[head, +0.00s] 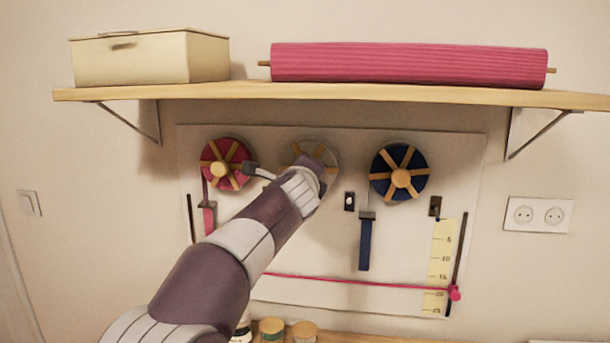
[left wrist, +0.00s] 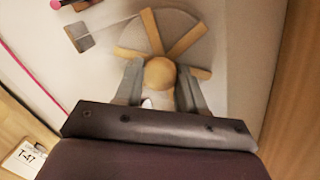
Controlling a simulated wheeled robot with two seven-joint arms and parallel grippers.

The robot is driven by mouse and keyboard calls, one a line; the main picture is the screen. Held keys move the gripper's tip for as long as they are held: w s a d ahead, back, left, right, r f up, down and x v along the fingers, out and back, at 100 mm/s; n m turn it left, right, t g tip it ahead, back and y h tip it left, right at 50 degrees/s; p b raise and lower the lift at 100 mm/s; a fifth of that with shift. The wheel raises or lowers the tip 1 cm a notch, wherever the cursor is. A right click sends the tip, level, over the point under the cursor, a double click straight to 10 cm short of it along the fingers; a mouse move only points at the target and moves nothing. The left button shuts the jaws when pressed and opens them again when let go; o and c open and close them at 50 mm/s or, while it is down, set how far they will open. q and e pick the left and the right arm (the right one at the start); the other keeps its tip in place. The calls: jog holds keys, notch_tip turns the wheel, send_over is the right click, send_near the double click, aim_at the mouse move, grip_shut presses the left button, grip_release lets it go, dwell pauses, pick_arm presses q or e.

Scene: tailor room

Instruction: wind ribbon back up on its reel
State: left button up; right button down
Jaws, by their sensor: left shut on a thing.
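Three spoked reels are mounted on a pale wall board: a pink reel (head: 226,164) at left, a pale grey-white reel (head: 288,153) in the middle and a blue reel (head: 399,172) at right. My left gripper (left wrist: 160,82) is shut on the middle reel's round wooden knob (left wrist: 159,72), one finger on each side. A pale strip runs from this reel to a grey clip (left wrist: 80,38). A pink ribbon (head: 209,220) and a blue ribbon (head: 365,243) hang below their reels. My right gripper is not in view.
A wooden shelf (head: 340,94) above bears a cream box (head: 150,59) and a pink fabric roll (head: 410,63). A pink cord (head: 350,281) crosses the lower board to a ruler scale (head: 438,265). Wall sockets (head: 538,214) are at right. Small spools (head: 272,328) stand below.

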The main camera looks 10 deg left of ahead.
pick_arm(q)
jog(key=shift+w+f, duration=0.1)
jog(key=shift+f, duration=0.25)
jog(key=o, duration=1)
jog(key=shift+r, duration=0.1)
jog(key=shift+o, duration=0.2)
jog(key=shift+d+r, duration=0.1)
jog(key=shift+s, duration=0.25)
jog(key=s+d+r+b, duration=0.1)
jog(key=s+b, duration=0.2)
jog(key=s, duration=0.9)
jog(key=shift+s+r+b, duration=0.15)
jog(key=shift+r+b, duration=0.15)
jog(key=shift+r, duration=0.05)
